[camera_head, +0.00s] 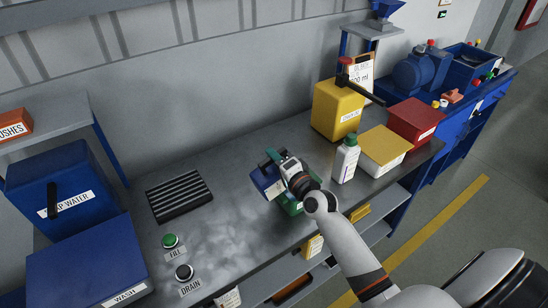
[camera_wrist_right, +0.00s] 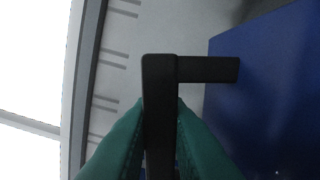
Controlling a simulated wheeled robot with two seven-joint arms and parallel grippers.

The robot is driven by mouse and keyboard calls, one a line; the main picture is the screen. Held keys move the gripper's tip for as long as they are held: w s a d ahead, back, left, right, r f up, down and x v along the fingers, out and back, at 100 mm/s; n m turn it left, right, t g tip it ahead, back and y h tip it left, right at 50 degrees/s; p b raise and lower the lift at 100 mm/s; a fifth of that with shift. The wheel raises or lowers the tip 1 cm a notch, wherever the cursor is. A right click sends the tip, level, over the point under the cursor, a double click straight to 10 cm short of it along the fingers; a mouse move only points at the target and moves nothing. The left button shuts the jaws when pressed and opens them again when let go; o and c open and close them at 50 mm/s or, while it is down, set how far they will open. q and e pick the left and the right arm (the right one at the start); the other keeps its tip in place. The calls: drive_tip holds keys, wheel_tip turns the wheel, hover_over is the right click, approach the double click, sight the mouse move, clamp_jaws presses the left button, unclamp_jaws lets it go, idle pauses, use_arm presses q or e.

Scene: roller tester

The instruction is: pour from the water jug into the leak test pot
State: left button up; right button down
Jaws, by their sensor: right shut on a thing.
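My right gripper (camera_head: 279,165), with teal fingers, is over the middle of the bench. It is shut on the black handle (camera_wrist_right: 159,105) of a blue jug (camera_head: 264,184) with a pale label. In the right wrist view the handle stands between the teal fingers, and the jug's blue side (camera_wrist_right: 265,95) fills the right. The jug's mouth and any water are hidden. A green thing (camera_head: 291,207) shows partly below the gripper; I cannot tell if it is the leak test pot. My left gripper is not in view.
A white bottle with a green cap (camera_head: 346,160) stands close right of the gripper. Beyond are yellow (camera_head: 337,108) and red (camera_head: 411,120) containers. A black grate (camera_head: 180,196), fill (camera_head: 170,241) and drain (camera_head: 184,272) buttons and blue tanks (camera_head: 64,190) are left. Bench between is clear.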

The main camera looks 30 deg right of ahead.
drive_tip(key=shift+d, duration=0.1)
drive_tip(key=shift+d+f+m+b, duration=0.2)
drive_tip(key=shift+d+m+b, duration=0.2)
drive_tip(key=shift+m, duration=0.2)
drive_tip(key=shift+d+f, duration=0.1)
drive_tip(key=shift+d, duration=0.1)
